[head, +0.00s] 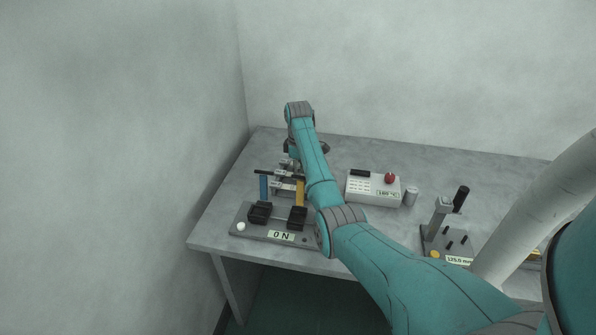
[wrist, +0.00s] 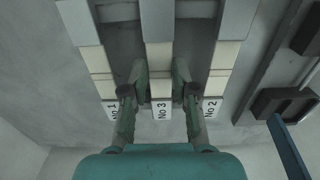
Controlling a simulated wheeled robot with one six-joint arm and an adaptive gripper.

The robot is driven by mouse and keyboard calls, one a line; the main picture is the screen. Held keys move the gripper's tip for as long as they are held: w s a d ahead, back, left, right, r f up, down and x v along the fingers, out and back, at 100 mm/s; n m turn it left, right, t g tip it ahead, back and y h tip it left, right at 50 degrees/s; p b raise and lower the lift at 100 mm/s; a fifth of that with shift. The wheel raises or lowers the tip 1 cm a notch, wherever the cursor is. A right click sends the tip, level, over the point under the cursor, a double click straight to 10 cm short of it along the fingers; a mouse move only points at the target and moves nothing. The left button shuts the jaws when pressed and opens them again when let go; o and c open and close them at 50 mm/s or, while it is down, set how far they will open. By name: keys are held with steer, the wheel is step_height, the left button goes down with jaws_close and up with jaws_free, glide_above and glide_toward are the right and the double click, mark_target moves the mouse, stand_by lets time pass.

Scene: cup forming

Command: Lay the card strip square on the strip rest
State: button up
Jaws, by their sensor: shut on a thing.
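In the wrist view, three cream card strips lie side by side, with tags No 1 (wrist: 112,110), No 3 (wrist: 161,110) and No 2 (wrist: 212,107). My gripper (wrist: 160,78) is shut on the middle card strip (wrist: 158,56), above the No 3 tag, one finger on each side of it. Grey blocks cover the far parts of the strips. In the head view my arm hides most of the gripper and the strips. I cannot tell for sure which part is the strip rest.
A press-like fixture (head: 272,236) reading 0 N, with black blocks and blue and yellow posts, stands at the table's left front. A control box (head: 362,194) with a red button and a grey cylinder (head: 411,196) stand right of my arm. A gauge fixture (head: 441,243) reading 125.0 mm stands farther right.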

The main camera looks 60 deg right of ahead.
steer(key=o, duration=1.5)
steer(key=shift+w, duration=0.1)
